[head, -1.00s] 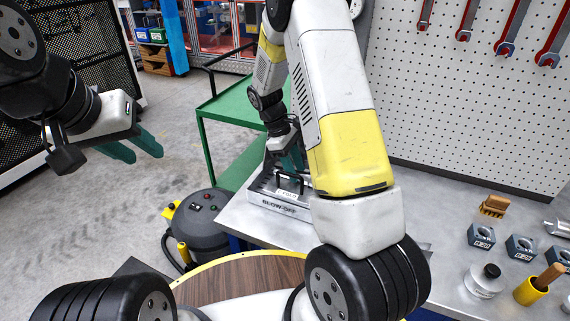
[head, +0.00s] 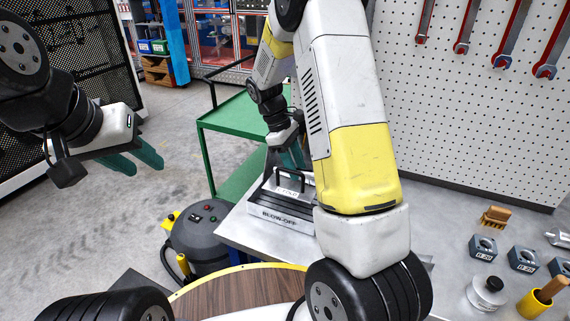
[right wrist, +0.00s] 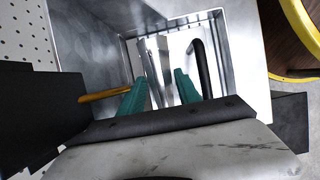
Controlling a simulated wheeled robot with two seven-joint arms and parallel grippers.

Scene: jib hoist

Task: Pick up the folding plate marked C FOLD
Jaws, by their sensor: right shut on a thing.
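My right gripper (head: 291,158) is over the grey tray marked BLOW-OFF (head: 283,219) on the bench. In the right wrist view, its green fingers (right wrist: 160,88) are shut on a silver upright piece, seemingly the folding plate (right wrist: 157,62). The C FOLD marking cannot be read clearly. A small white label (head: 289,190) shows at the tray, below a black arched handle (head: 288,172). That handle (right wrist: 203,65) stands right of the fingers in the right wrist view. My left gripper (head: 147,165) is open and empty in the air at the left, away from the bench.
A green cart (head: 236,112) stands behind the bench. A dark round machine (head: 203,232) is on the floor left of it. Blocks (head: 483,248), a brush (head: 495,216) and a yellow cup (head: 537,302) are at the bench's right. A pegboard (head: 480,110) backs the bench.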

